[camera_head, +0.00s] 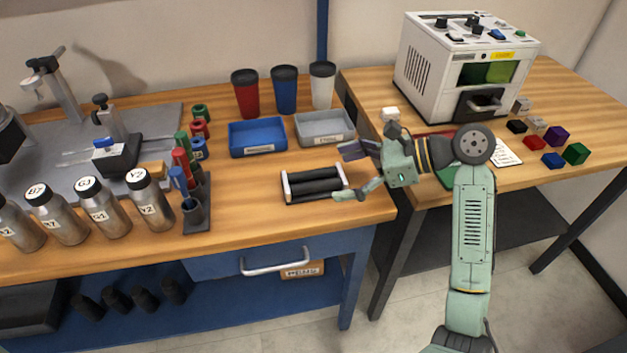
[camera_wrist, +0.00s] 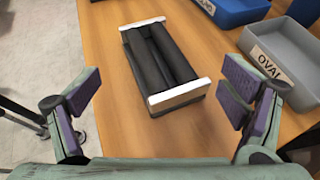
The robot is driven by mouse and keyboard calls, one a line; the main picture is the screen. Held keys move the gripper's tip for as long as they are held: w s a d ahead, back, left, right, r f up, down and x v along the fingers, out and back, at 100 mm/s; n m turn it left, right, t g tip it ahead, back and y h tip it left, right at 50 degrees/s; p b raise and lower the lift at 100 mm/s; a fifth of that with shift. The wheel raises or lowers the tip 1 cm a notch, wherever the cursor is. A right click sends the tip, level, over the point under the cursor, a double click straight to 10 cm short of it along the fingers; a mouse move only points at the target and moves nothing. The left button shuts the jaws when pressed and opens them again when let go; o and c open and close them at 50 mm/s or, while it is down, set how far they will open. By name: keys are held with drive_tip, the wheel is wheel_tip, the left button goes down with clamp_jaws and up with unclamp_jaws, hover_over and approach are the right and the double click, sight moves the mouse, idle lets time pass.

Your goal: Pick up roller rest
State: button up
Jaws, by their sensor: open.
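The roller rest (camera_head: 314,184) has black rollers between two white end plates and lies flat on the wooden bench, near its right front edge. In the wrist view the roller rest (camera_wrist: 161,62) sits ahead of my gripper, between the lines of the two fingers, with its nearer white end plate facing me. My gripper (camera_head: 352,172) is open and empty, at the right end of the roller rest in the head view. Its purple-padded fingers also show wide apart in the wrist view (camera_wrist: 162,98). No contact with the roller rest is visible in the wrist view.
A blue tray (camera_head: 257,152) and a grey tray (camera_head: 324,143) labelled OVAL stand behind the roller rest. Red, blue and white tumblers (camera_head: 285,90) stand farther back. Several steel bottles (camera_head: 103,207) and a tool rack (camera_head: 200,187) are to the left. A white machine (camera_head: 437,70) stands on the right table.

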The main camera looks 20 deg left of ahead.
sight(308, 180)
drive_tip(key=x, duration=0.5)
drive_tip(key=shift+a+p, duration=0.15)
drive_tip(key=shift+p, duration=0.15)
drive_tip(key=shift+c, duration=0.2)
clamp_jaws()
idle(0.8)
